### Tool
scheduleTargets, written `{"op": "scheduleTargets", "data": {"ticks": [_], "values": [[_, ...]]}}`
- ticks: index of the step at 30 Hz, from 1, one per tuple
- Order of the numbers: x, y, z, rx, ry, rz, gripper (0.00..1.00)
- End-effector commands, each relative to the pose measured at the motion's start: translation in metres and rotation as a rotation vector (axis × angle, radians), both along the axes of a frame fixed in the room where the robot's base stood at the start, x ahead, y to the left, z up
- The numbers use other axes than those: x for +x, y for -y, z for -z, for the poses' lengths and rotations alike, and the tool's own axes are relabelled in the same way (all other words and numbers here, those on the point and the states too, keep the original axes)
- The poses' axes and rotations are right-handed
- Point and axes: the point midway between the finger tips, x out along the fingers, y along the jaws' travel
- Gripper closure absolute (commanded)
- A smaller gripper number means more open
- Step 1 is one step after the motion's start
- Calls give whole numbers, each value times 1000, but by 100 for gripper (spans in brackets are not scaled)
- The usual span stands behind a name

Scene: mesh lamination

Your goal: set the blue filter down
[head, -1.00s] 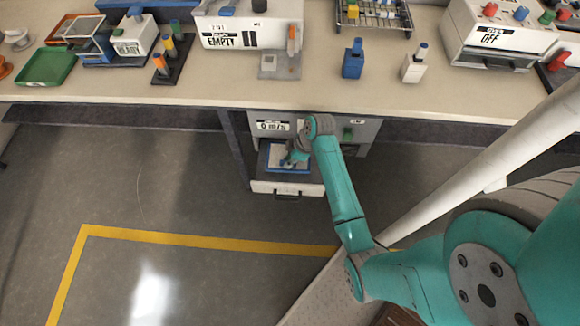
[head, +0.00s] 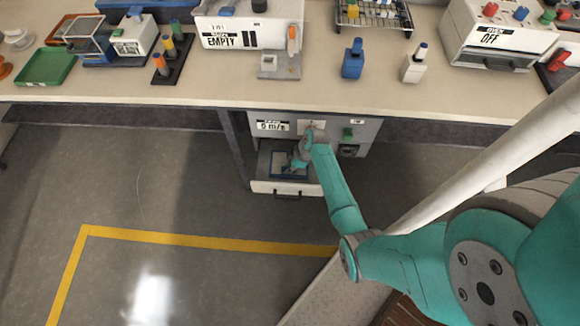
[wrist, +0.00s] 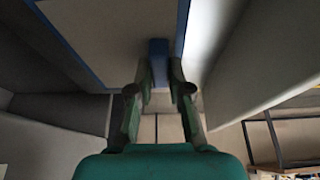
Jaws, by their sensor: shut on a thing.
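The blue filter (head: 279,162), a flat pale panel with a blue frame, is inside the open drawer under the bench in the head view. In the wrist view its pale panel (wrist: 110,35) and blue edge fill the upper part. My gripper (head: 297,166) is over the filter's right side. In the wrist view my gripper (wrist: 159,84) is shut on the filter's blue tab (wrist: 158,48). I cannot tell whether the filter touches the drawer floor.
The drawer front (head: 286,188) with its handle is pulled out below a grey cabinet (head: 271,126) reading "0 m/s". The cabinet and bench edge (head: 160,99) overhang the drawer. The bench (head: 215,88) holds several devices and bottles. The floor in front is open.

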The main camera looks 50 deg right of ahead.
Motion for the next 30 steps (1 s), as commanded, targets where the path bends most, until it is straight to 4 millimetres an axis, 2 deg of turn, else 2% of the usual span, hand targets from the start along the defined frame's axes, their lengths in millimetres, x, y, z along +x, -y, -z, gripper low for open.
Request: {"op": "scheduleTargets", "data": {"ticks": [11, 12, 15, 25, 30], "values": [[2, 2, 3, -1, 2, 0, 100], [2, 2, 3, -2, 1, 0, 77], [2, 2, 3, -2, 1, 0, 57], [1, 2, 1, -2, 1, 0, 57], [-4, 7, -15, -2, 3, 2, 57]]}}
